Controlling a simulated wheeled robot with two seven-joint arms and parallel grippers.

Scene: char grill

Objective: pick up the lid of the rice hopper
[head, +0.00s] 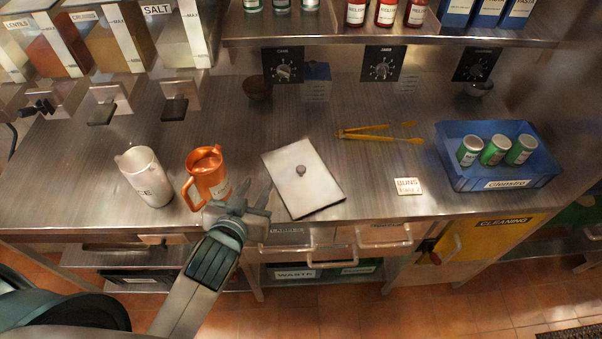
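A flat, pale metal lid (309,191) with a small round knob (300,170) in its middle lies on the steel counter, turned slightly askew. No label shows on it. My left gripper (252,191) is just left of the lid, between it and the orange pitcher. Its two fingers are spread apart with nothing between them. I cannot tell how high it is above the counter. My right gripper is out of view. Hoppers (120,35) stand at the top left; the readable labels include lentils and salt, and I cannot make out one for rice.
An orange pitcher (207,168) stands close to my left gripper, with a white pitcher (145,177) farther left. Yellow tongs (375,133) and a buns card (408,186) lie right of the lid. A blue crate (497,180) of green cans is at the right.

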